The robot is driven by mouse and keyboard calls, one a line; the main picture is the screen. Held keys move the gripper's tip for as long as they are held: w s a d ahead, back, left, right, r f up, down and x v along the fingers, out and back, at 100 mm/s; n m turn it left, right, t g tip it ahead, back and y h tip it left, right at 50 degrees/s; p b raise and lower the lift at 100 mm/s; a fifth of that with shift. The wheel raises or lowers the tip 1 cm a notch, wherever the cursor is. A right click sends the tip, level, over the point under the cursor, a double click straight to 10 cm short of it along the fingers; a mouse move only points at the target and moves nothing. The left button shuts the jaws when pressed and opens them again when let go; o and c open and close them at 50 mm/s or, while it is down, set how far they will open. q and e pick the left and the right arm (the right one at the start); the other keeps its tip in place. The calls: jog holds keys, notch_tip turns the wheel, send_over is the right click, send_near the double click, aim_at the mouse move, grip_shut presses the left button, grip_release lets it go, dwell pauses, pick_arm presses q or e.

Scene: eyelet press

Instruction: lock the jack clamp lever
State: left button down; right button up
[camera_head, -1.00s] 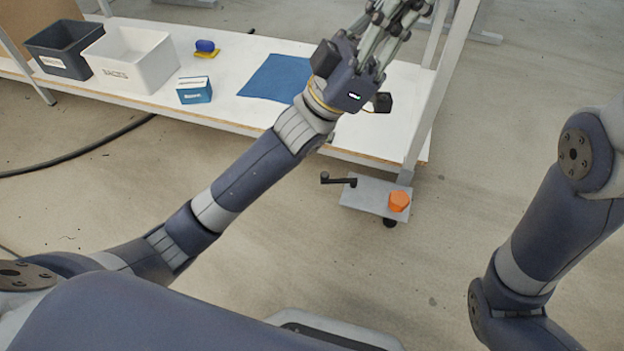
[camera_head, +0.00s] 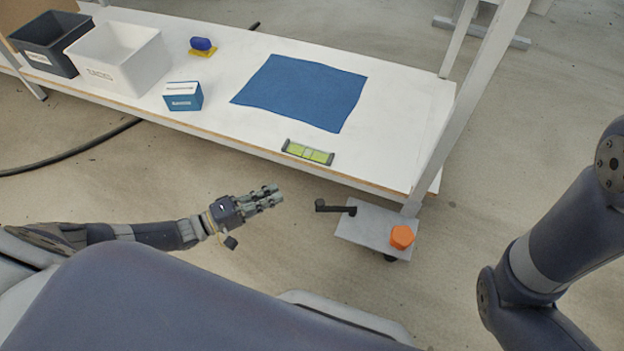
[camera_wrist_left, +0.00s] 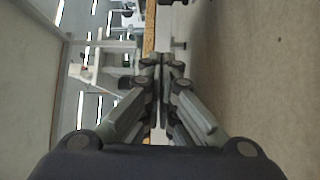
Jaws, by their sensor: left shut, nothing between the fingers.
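The jack clamp has a light grey plate (camera_head: 362,230) at the foot of the table's corner leg. A black crank-like lever (camera_head: 335,207) sticks out to the left from the plate. An orange knob (camera_head: 402,237) sits on the plate's right side. My left gripper (camera_head: 278,192) is shut and empty, left of the lever and apart from it, in front of the table edge. Its closed fingers (camera_wrist_left: 160,62) also show in the left wrist view. My right arm shows at the right, but its gripper is out of view.
The white table (camera_head: 215,120) holds a dark bin (camera_head: 45,45), a white bin (camera_head: 115,60), a blue box (camera_head: 183,96), a blue cloth (camera_head: 303,92) and a green level (camera_head: 308,152) near its front edge. A black cable (camera_head: 75,153) lies on the floor. Floor around the clamp is clear.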

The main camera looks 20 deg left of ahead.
pick_arm(q)
jog(key=shift+s+a, duration=0.1)
jog(key=w+d+b, duration=0.4)
jog(key=d+b, duration=0.1)
jog(key=d, duration=0.3)
jog(key=shift+d, duration=0.4)
jog(key=shift+s, duration=0.1)
dwell(0.4)
